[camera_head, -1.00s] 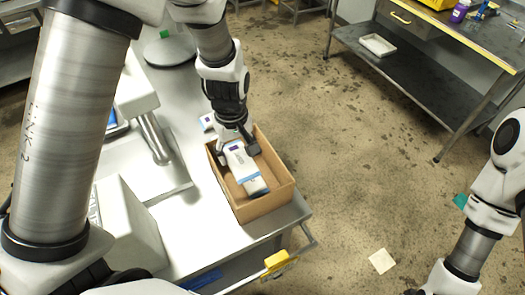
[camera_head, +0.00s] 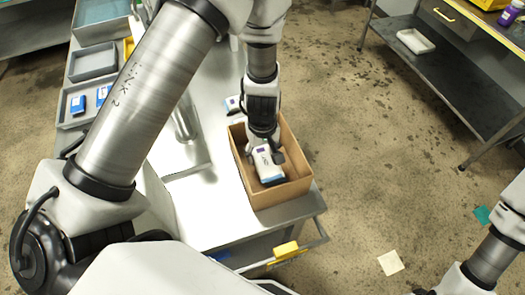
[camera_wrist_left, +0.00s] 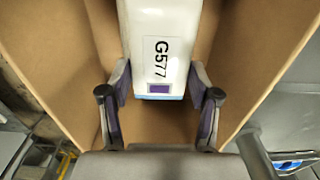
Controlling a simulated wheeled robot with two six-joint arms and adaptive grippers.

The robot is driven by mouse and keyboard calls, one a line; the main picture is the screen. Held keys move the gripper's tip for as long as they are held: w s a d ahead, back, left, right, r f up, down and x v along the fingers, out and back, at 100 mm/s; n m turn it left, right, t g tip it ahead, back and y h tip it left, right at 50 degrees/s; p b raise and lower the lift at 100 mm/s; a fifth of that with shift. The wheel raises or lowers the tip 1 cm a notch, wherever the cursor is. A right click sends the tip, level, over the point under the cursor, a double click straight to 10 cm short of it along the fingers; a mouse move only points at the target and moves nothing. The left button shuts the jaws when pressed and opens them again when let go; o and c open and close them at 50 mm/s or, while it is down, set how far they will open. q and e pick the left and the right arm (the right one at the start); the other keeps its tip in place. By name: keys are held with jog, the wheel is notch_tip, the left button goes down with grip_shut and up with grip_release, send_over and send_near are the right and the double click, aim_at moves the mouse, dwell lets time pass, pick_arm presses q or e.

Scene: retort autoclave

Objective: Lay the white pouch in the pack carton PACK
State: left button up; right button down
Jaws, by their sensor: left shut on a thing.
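The white pouch (camera_head: 268,168) has a blue end band and a small purple mark. It is inside the open brown pack carton (camera_head: 287,195), below the rim. My left gripper (camera_head: 265,155) reaches down into the carton and is shut on the pouch. In the left wrist view the pouch (camera_wrist_left: 160,45) shows a G577 label, with a finger on each side and the carton walls (camera_wrist_left: 265,55) around it. I cannot tell whether the pouch touches the carton floor. My right arm shows at the lower right; its gripper is out of view.
The carton stands on a white-topped cart (camera_head: 222,215) near its right edge. Grey trays (camera_head: 93,62) are at the left. A dark shelf bench (camera_head: 445,75) stands at the right, across open floor.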

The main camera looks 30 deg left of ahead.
aim_at(263, 153)
pick_arm(q)
jog(key=shift+f, duration=0.25)
jog(key=o, duration=0.9)
jog(key=shift+f, duration=0.1)
jog(key=o, duration=0.4)
jog(key=shift+w, duration=0.3)
jog(key=shift+s, duration=0.1)
jog(key=shift+s+r, duration=0.1)
jog(key=shift+r, duration=0.1)
notch_tip(263, 153, up, 12)
jog(key=shift+r, duration=0.15)
